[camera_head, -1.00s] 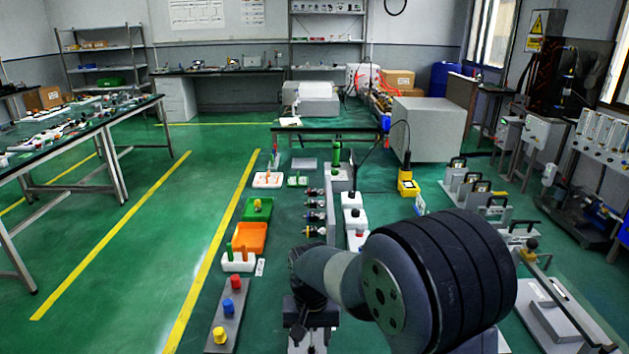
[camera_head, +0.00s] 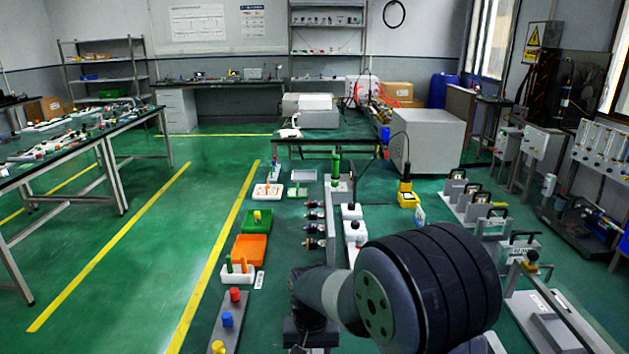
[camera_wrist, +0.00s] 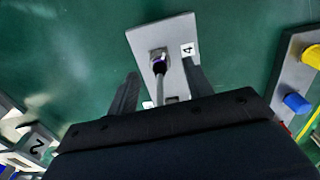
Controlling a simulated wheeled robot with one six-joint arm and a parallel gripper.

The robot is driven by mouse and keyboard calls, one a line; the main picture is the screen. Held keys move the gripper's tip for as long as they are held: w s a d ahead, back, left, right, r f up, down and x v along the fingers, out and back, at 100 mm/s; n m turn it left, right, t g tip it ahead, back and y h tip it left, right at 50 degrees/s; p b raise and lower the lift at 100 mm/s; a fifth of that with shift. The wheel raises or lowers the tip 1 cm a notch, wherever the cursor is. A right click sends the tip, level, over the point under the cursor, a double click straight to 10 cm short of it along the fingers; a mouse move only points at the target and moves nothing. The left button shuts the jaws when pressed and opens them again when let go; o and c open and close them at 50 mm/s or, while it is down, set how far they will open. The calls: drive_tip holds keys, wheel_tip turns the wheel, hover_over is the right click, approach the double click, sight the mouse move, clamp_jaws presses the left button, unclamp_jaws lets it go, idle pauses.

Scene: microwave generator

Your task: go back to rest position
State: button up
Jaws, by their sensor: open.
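My gripper (camera_wrist: 160,98) shows in the wrist view with its two dark fingers apart. In the head view my arm fills the lower middle, and the gripper's fingers are hidden.
A grey strip with red, blue and yellow knobs (camera_head: 227,319) lies left of my arm. An orange tray (camera_head: 249,248) and a green tray (camera_head: 256,220) lie beyond it. Plates with handles (camera_head: 519,249) stand at right.

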wheel_tip(320, 180, up, 10)
wheel_tip(320, 180, down, 11)
drive_tip(key=shift+f, duration=0.2)
wheel_tip(320, 180, up, 7)
drive_tip(key=p, duration=0.5)
drive_tip(key=shift+w+d+f, duration=0.15)
